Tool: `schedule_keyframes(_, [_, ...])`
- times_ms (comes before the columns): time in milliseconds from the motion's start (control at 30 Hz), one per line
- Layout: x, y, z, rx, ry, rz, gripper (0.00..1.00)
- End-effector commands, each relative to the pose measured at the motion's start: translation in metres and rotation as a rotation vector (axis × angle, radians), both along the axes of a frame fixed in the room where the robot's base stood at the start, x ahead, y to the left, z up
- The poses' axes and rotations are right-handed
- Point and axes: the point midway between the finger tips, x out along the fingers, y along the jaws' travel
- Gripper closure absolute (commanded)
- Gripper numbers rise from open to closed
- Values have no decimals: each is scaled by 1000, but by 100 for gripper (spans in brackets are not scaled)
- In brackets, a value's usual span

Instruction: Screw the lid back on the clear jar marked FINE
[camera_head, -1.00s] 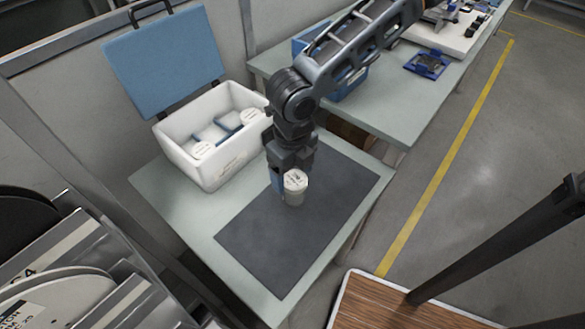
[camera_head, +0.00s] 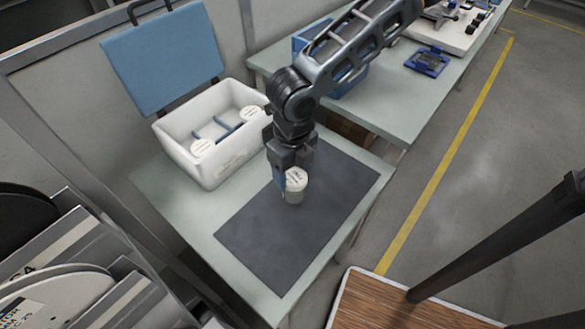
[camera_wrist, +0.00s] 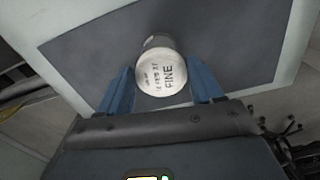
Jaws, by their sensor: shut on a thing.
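The jar (camera_head: 294,196) stands upright on the dark mat (camera_head: 262,240), with a white lid (camera_head: 297,179) on its top. In the wrist view the lid (camera_wrist: 162,74) faces me, with FINE printed on it, and a little of the jar's side (camera_wrist: 157,41) shows behind it. My gripper (camera_head: 287,182) points down at the jar, with its blue fingers on either side of the lid. I cannot tell how far the lid is threaded.
A white box (camera_head: 212,170) with a raised blue cover (camera_head: 163,62) stands left of the mat. It holds white-lidded jars (camera_head: 203,148) and blue dividers. Most of the mat is clear. Another bench (camera_head: 385,95) stands behind, with a blue bin.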

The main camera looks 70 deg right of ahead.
Motion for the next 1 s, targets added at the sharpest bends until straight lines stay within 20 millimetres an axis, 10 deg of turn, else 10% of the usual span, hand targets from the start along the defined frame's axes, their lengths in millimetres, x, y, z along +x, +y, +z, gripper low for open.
schedule_keyframes(1000, [-2, -2, 2, 1, 1, -465, 55])
